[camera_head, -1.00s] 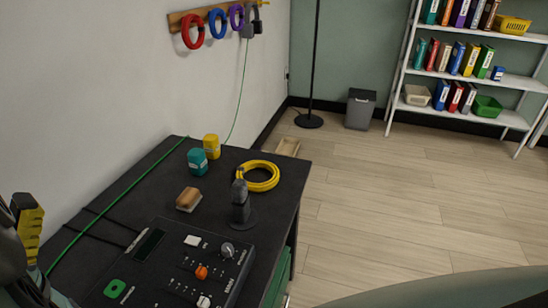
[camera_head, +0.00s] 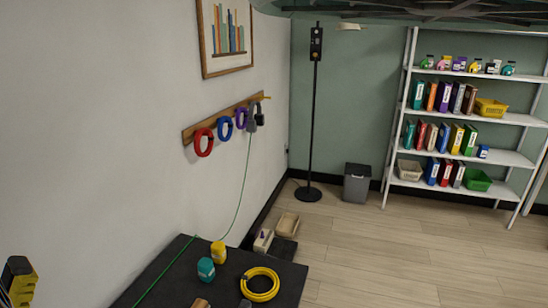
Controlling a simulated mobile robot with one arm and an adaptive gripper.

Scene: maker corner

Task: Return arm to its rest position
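Part of my gripper (camera_head: 18,283), dark with a yellow ribbed pad, shows at the lower left edge of the head view. It is cut off by the frame, so I cannot tell if it is open or shut, or if it holds anything. It is left of the black table (camera_head: 160,267), apart from the things on it.
On the table are a teal container (camera_head: 206,269), a yellow container (camera_head: 218,252) and a yellow cable coil (camera_head: 259,285). A wall rack (camera_head: 190,134) holds coloured coils. A lamp pole (camera_head: 313,110), bin (camera_head: 357,184) and shelf (camera_head: 505,154) stand behind. The floor (camera_head: 390,240) is clear.

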